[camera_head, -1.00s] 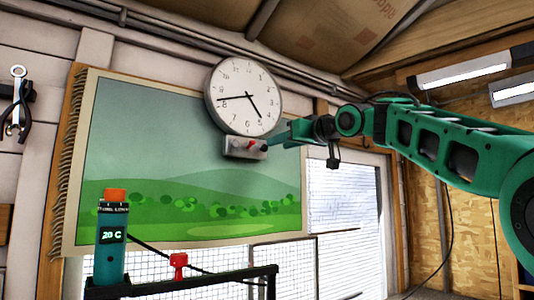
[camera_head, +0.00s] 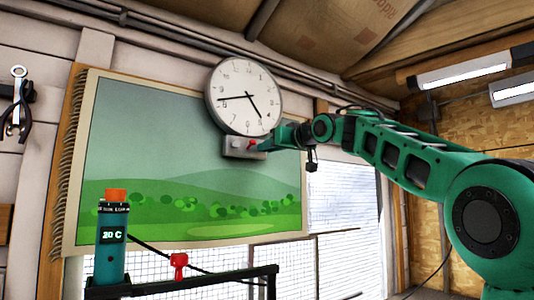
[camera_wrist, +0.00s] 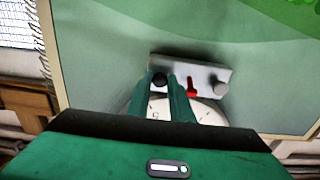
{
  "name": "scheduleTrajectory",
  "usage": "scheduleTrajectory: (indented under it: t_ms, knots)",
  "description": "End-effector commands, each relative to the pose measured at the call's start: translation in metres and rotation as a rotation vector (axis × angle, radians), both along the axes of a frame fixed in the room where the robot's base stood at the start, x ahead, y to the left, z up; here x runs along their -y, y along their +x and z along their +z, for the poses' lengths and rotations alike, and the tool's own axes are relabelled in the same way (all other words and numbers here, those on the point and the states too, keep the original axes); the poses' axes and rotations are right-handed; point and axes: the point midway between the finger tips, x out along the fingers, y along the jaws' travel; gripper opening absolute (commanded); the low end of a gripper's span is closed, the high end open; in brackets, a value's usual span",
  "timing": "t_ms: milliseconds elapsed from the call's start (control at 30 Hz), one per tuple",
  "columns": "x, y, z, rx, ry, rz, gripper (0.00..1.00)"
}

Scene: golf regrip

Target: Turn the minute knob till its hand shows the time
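The round white clock (camera_head: 244,97) hangs on the wall; one hand points left between 8 and 9, the other down right near 5. Below it is a grey control box (camera_head: 233,153). In the wrist view the box (camera_wrist: 190,68) carries a black knob (camera_wrist: 159,79), a red lever (camera_wrist: 191,88) and a grey knob (camera_wrist: 221,89); no labels are readable. My gripper (camera_wrist: 159,76) has its fingers apart, with the black knob between the tips. Contact cannot be made out. In the head view my gripper (camera_head: 264,146) covers the box's right end.
A landscape picture (camera_head: 150,150) hangs behind the box. A teal canister with a "20 C" display (camera_head: 112,245) and a red clamp-like piece (camera_head: 179,265) are on a black rail at lower left. Pliers (camera_head: 17,105) hang at far left. The space below the box is free.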

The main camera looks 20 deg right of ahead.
Motion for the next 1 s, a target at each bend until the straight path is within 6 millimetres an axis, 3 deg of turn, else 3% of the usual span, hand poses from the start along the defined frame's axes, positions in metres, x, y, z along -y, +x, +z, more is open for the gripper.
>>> scheduleTrajectory:
  t_ms: [267, 600, 1000]
  knots:
    - [0.0002, -0.0002, -0.0001, -0.015, 0.048, 0.0, 0.0]
    - [0.0001, -0.0002, -0.0002, -0.098, 0.298, 0.0, 0.0]
    - [0.0007, -0.0001, -0.0005, -0.109, 0.333, -0.001, 0.0]
